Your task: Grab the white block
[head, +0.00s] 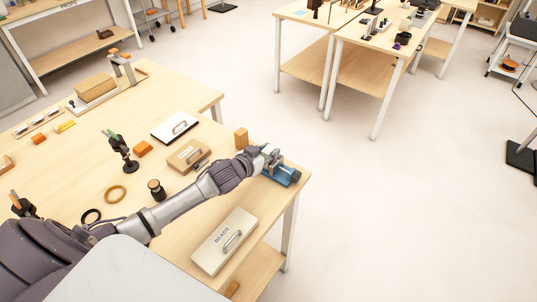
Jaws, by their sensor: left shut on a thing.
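My left gripper (269,157) reaches across the table to its right corner, above and beside a blue vise (283,176). The gripper is shut on a small pale thing between its fingers, which I take to be the white block (274,153). The fingers hide most of it, and its shape is hard to make out. Whether it still touches the vise I cannot tell. My right gripper is not in view.
On the table (195,215) are a box marked BEADS (223,242), a white handled box (174,127), a tan handled box (188,155), a dark jar (156,189), a wooden block (241,138) and a yellow ring (115,194). Open floor lies to the right.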

